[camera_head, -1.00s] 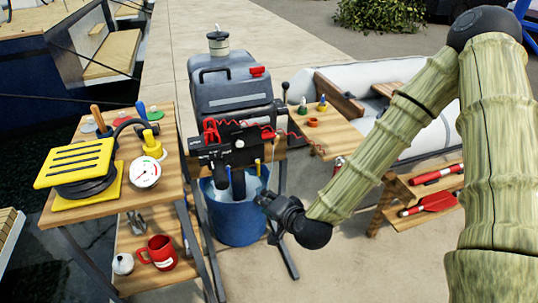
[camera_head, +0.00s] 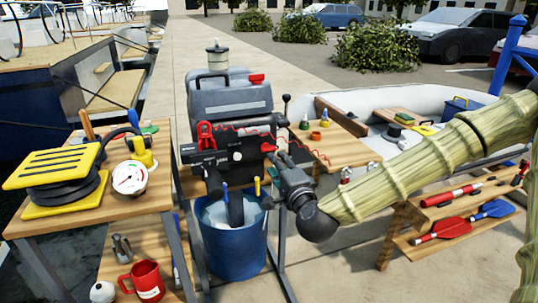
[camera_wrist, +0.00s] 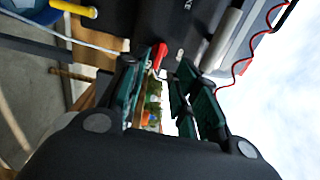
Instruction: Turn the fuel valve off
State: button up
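The outboard motor (camera_head: 230,100) hangs on a stand with its lower end in a blue bucket (camera_head: 235,245). A small red lever, which looks like the fuel valve handle (camera_head: 268,147), sticks out at the right of the motor's black front. In the wrist view the red lever (camera_wrist: 160,54) shows at the far end of the gap between my green fingers. My gripper (camera_head: 277,158) is open, just below and right of the lever. I cannot tell whether a finger touches it. The valve's body is mostly hidden.
A red clip (camera_head: 205,134) and a thin red cord are on the motor's front. A table with a yellow-topped pump (camera_head: 55,168) and gauge (camera_head: 129,177) stands left. A small wooden table (camera_head: 335,150) with bottles and a grey dinghy (camera_head: 390,128) are right.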

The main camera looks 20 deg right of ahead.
aim_at(268, 150)
jog(key=w+b, duration=0.1)
jog(key=w, duration=0.7)
jog(key=shift+w+a, duration=0.15)
jog(key=shift+w, duration=0.1)
grip_shut()
